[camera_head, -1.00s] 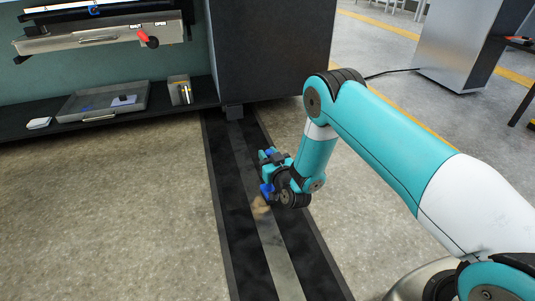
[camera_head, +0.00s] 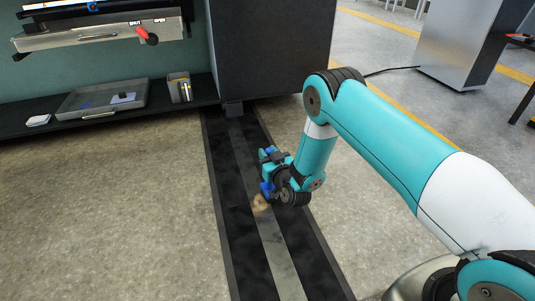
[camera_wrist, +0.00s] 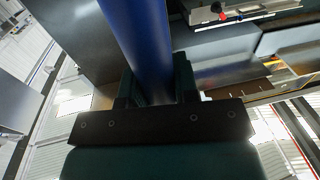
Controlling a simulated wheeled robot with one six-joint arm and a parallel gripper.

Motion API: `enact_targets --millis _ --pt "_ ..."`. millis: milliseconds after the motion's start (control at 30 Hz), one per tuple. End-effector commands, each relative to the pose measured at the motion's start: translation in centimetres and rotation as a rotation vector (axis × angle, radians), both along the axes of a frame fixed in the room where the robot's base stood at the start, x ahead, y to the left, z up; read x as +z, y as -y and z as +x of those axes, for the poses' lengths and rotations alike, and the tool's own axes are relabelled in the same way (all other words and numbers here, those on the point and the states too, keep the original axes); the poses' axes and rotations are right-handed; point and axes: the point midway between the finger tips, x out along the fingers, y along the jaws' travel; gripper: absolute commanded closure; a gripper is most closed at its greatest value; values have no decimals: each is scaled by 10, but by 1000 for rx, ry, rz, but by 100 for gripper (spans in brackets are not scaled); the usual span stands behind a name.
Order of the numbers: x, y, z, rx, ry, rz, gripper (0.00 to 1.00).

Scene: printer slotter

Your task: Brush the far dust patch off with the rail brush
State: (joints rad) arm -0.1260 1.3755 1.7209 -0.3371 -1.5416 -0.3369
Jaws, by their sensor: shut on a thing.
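My gripper (camera_head: 272,172) is low over the dark floor rail (camera_head: 236,215), on its right side in the head view. It is shut on the blue handle of the rail brush (camera_head: 267,189). In the wrist view the blue handle (camera_wrist: 140,40) stands between the two dark fingers (camera_wrist: 155,88) and runs up out of the picture. A small tan patch (camera_head: 260,203) shows on the rail's lighter centre strip, just below the blue end. I cannot tell whether it is dust, bristles or both. The brush's contact with the rail is hidden.
The rail runs between bare floor on both sides to a dark cabinet (camera_head: 270,50). A low shelf (camera_head: 55,138) at left holds a grey tray (camera_head: 75,105) and a small box (camera_head: 180,88). A printer panel with a red lever (camera_head: 146,36) is above.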

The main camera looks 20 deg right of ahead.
Motion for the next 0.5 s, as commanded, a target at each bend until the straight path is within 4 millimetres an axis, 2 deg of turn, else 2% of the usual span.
enact_targets --millis 500 --pt "-10 0 0 0 2 0 100"
